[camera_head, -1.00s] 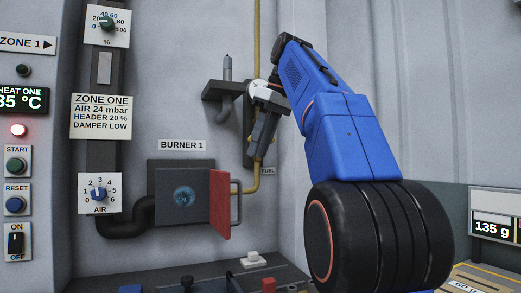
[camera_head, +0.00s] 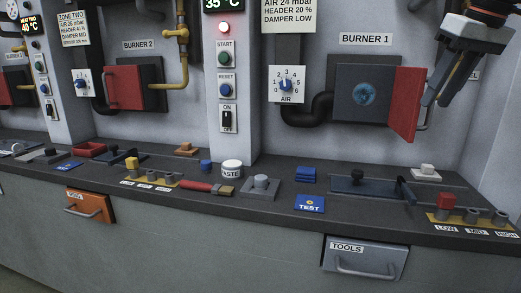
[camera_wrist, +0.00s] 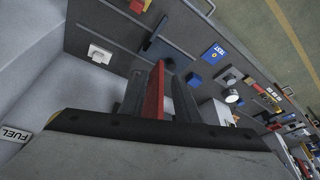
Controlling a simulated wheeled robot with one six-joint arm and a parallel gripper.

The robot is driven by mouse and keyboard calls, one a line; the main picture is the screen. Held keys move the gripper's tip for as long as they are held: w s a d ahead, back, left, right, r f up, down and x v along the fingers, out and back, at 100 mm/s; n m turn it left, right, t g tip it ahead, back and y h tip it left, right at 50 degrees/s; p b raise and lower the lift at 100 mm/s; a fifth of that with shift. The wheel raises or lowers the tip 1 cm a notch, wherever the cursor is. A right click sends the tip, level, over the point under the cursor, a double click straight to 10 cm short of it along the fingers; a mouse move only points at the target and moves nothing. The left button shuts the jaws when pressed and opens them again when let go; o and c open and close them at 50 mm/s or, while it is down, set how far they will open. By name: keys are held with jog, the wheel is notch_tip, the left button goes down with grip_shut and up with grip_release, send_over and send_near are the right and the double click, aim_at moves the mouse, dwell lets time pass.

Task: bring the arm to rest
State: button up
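My gripper (camera_head: 437,99) hangs at the upper right of the head view, pointing down, just right of the open red door of burner 1 (camera_head: 406,104). Its two dark fingers stand apart. In the wrist view my gripper (camera_wrist: 156,100) shows the fingers with a gap, and a red strip, apparently the door's edge (camera_wrist: 154,92), appears in line with that gap. I see no object held; whether the fingers touch the door cannot be told. The rest of my arm is mostly out of view.
Burner 1 (camera_head: 367,92) shows a blue flame. The bench below holds a blue TEST card (camera_head: 310,204), a white-lidded paste jar (camera_head: 232,168), a brush (camera_head: 208,188) and a red block (camera_head: 445,201). The TOOLS drawer (camera_head: 365,262) and an orange drawer (camera_head: 91,206) stick out in front.

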jog(key=s+a+f, duration=0.3)
jog(key=s+f, duration=0.2)
jog(key=f, duration=0.8)
jog(key=s+a+f+m, duration=0.1)
jog(key=s+a+f, duration=0.2)
jog(key=f, duration=1.1)
jog(key=s+a+f+m+h, duration=0.1)
jog(key=s+a+f, duration=0.2)
jog(key=s+f, duration=0.5)
notch_tip(320, 180, down, 6)
jog(key=shift+r+t, duration=0.1)
jog(key=shift+t, duration=0.2)
